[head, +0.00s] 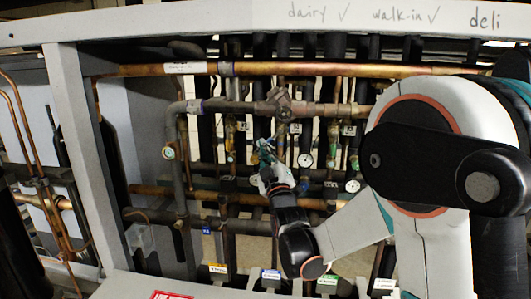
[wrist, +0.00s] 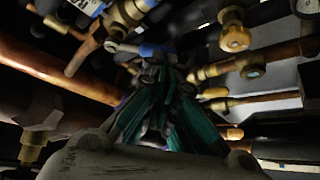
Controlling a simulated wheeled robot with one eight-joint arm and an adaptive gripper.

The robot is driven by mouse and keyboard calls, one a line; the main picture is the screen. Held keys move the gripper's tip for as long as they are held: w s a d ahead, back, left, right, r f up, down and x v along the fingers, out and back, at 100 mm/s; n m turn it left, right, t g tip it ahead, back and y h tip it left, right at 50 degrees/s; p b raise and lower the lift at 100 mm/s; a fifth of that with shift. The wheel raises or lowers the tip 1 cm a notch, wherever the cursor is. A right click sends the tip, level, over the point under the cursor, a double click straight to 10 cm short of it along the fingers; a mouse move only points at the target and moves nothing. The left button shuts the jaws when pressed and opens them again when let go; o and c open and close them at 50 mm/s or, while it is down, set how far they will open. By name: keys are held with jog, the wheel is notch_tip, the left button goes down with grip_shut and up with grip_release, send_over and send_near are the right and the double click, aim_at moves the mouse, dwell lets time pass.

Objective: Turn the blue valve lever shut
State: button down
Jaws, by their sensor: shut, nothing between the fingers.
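My gripper (head: 264,148) is raised among the pipes of the rack, left of the middle in the head view. In the wrist view its teal fingers (wrist: 158,72) come together and hold nothing. Just beyond the fingertips is a metal lever with a blue sleeve (wrist: 148,50), which looks like the blue valve lever. It joins a brass valve body (wrist: 126,14) at the upper left. The fingertips overlap the lever's right end in the picture; I cannot tell if they touch it. In the head view I cannot make out the lever behind my gripper.
A thick copper pipe (wrist: 55,70) runs along the left of the wrist view. Brass fittings (wrist: 235,38) crowd the right. In the head view, a round gauge (head: 305,160) sits right of my gripper, and a grey frame post (head: 80,150) stands at left.

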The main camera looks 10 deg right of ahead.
jog(key=shift+w+a+r+m+h+b, duration=0.15)
jog(key=shift+a+m+h+b, duration=0.1)
jog(key=shift+m+h+b, duration=0.5)
jog(key=r+m+h, duration=0.1)
jog(key=m+h, duration=0.1)
jog(key=m, duration=0.1)
jog(key=a+r+m+h+b, duration=0.1)
jog(key=m+h, duration=0.1)
jog(key=m, duration=0.1)
jog(key=m+h+b, duration=0.1)
jog(key=m+h, duration=0.1)
jog(key=m, duration=0.1)
jog(key=shift+w+a+r+m+h, duration=0.15)
jog(key=shift+w+r+m+h, duration=0.1)
jog(key=shift+r+m, duration=0.15)
jog(key=shift+r+b, duration=0.2)
jog(key=shift+b, duration=0.1)
jog(key=shift+f, duration=0.1)
